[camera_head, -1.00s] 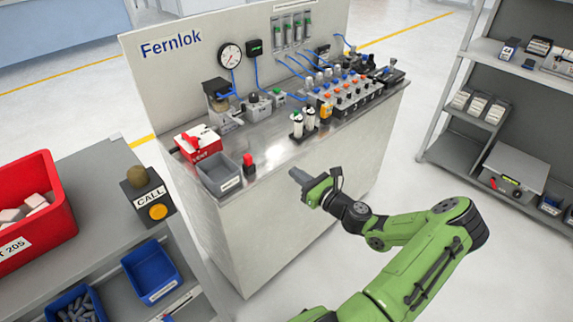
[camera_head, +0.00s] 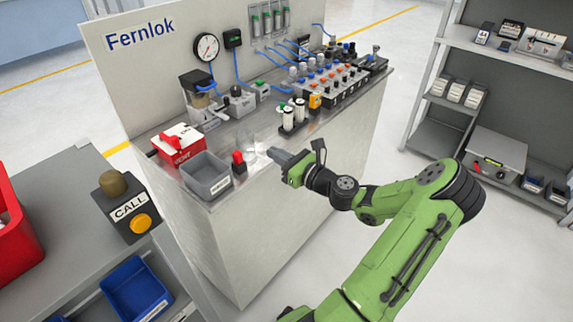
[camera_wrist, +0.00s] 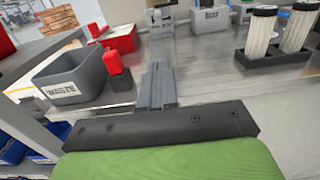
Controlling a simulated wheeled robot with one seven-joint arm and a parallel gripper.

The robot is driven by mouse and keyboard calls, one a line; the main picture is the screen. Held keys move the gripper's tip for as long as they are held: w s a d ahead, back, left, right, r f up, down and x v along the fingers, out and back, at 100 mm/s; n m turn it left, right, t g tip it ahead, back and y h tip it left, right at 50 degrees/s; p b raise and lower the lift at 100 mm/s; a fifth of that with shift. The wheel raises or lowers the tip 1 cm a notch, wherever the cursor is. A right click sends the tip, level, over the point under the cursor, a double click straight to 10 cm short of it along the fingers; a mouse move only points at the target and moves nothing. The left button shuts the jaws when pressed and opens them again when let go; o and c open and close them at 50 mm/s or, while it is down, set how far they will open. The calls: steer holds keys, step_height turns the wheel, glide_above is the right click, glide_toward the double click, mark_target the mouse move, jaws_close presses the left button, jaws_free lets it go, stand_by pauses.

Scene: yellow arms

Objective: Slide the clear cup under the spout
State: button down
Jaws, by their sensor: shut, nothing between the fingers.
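My gripper (camera_head: 275,155) is shut and empty, at the front edge of the bench top in the head view. In the wrist view its closed fingers (camera_wrist: 158,84) point towards the bench top. A faint pale patch lies just beyond the fingertips in the head view; I cannot tell whether it is the clear cup or glare.
White cylinders in a black holder (camera_head: 293,116) stand to the right. Bare metal bench top (camera_head: 252,122) lies between.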

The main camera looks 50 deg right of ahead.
steer(key=b, duration=0.2)
glide_toward(238, 133)
steer(key=shift+w, duration=0.75)
steer(key=shift+r, duration=0.1)
steer(key=shift+w+r+p, duration=0.1)
steer(key=shift+w+p, duration=0.2)
steer(key=shift+p, duration=0.25)
steer(key=w+p, duration=0.4)
steer(key=w, duration=0.2)
steer(key=shift+w, duration=0.3)
steer(key=shift+s, duration=0.25)
